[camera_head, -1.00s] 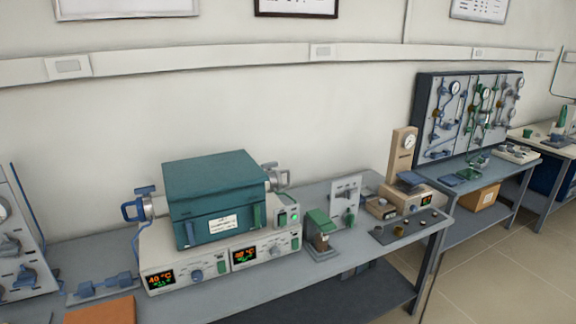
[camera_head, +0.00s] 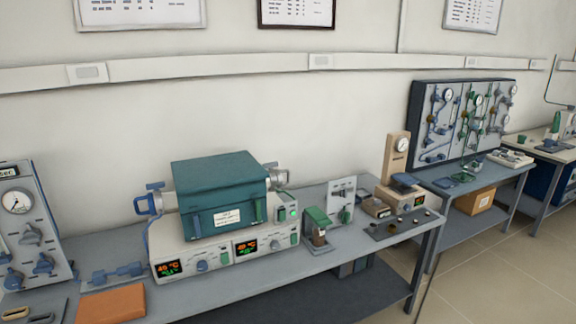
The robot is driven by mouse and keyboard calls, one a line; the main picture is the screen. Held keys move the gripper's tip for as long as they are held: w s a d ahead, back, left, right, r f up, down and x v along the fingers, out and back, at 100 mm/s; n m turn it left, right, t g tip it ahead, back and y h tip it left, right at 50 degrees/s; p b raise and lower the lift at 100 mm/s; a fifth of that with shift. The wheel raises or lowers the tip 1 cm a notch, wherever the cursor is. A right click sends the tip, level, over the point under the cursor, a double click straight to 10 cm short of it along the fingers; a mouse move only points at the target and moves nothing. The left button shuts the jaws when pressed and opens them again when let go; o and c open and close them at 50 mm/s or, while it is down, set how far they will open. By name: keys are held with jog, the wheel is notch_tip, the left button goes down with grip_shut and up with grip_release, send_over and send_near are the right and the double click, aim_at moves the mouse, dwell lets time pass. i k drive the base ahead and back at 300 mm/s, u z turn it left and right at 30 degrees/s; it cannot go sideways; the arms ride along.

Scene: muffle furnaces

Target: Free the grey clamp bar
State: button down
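A teal box-shaped furnace (camera_head: 219,176) with a white label sits on a pale control unit (camera_head: 166,249) on the grey bench. The unit has two lit displays, knobs and a green switch. A grey fitting with a blue handle (camera_head: 154,199) sticks out at the furnace's left side. A grey metal fitting (camera_head: 276,177) sticks out at its right side. I cannot tell which part, if any, is the grey clamp bar. My gripper is not in view.
The grey bench (camera_head: 235,284) also holds an orange-brown block (camera_head: 111,304), a blue valve piece (camera_head: 118,273), a gauge panel (camera_head: 27,228), a green-topped device (camera_head: 317,227) and a beige gauge stand (camera_head: 397,158). Open floor (camera_head: 484,257) lies at the right.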

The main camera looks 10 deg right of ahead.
aim_at(269, 166)
jog(key=z, duration=0.05)
jog(key=k, duration=0.25)
jog(key=u, duration=0.2)
jog(key=i, duration=0.95)
jog(key=u, duration=4.65)
jog(key=i, duration=0.1)
jog(key=z, duration=3.2)
